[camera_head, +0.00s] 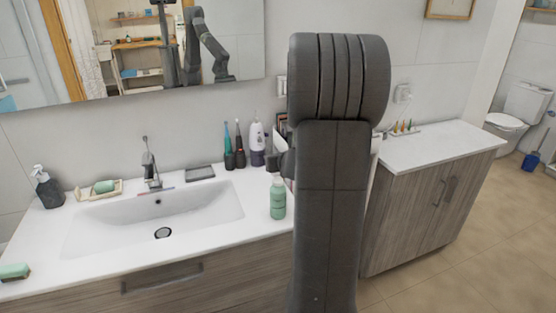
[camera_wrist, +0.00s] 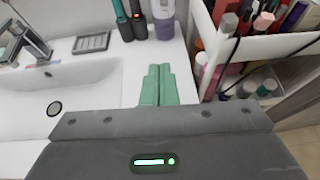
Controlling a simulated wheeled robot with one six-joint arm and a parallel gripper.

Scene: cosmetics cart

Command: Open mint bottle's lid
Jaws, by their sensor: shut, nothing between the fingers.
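The mint bottle (camera_head: 278,203) stands upright on the white counter, right of the sink. Its paler lid (camera_head: 278,181) sits on top. My gripper shows in the wrist view as two stepped green fingers (camera_wrist: 159,72) pressed together, with nothing between them. In the head view only a dark part of my wrist shows beside my arm, above and behind the bottle; the fingertips are hidden there. The bottle cannot be made out in the wrist view, so I cannot tell the exact gap to the lid.
The sink (camera_head: 160,215) is left. A white cart (camera_wrist: 255,48) with several cosmetics stands close on the right. The counter around the mint bottle's left is clear.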

